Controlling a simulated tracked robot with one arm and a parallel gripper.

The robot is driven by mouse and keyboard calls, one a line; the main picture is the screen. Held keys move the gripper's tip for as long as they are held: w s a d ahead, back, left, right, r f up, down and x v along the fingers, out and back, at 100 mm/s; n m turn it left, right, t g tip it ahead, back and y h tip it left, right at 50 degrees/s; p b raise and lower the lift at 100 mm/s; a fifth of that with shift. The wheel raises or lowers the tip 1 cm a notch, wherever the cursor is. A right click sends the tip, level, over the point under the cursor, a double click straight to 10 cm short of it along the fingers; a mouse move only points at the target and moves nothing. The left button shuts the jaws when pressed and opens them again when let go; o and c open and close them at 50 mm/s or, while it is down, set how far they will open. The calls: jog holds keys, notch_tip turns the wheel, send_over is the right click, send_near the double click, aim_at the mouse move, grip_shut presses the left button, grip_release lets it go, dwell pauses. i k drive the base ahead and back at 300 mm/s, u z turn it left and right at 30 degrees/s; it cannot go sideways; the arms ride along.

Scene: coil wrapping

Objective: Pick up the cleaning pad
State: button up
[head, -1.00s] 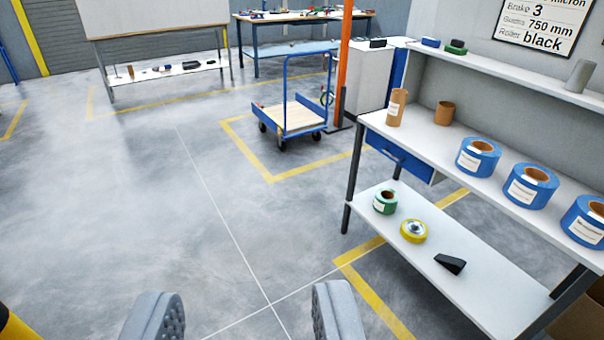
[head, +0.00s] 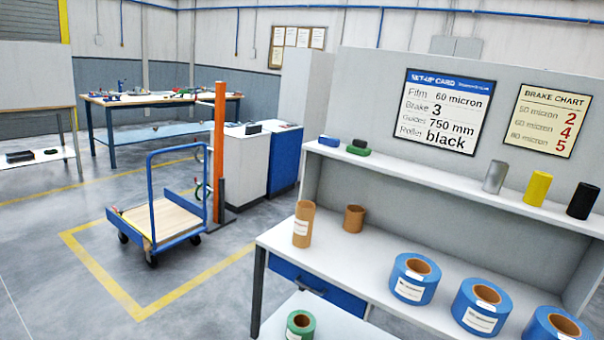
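No object is clearly marked as the cleaning pad. A small green block with a dark top (head: 358,148) lies near the left end of the upper shelf. A small blue block (head: 328,140) lies just left of it. Either could be a pad; they are too small to tell. Both stand apart from the cylinders farther right on that shelf. My gripper is out of view.
The workbench (head: 330,250) holds brown cardboard cores (head: 303,223) and several blue film rolls (head: 415,278). Grey, yellow and black cylinders (head: 537,188) stand on the upper shelf (head: 430,178). A blue trolley (head: 160,220) and orange post (head: 219,150) are left. Floor is clear at lower left.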

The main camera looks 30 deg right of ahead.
aim_at(359, 146)
jog(key=z, duration=0.25)
jog(key=i, duration=1.55)
jog(key=z, duration=0.95)
jog(key=i, duration=1.45)
jog(key=z, duration=0.7)
jog(key=i, duration=0.35)
jog(key=z, duration=0.15)
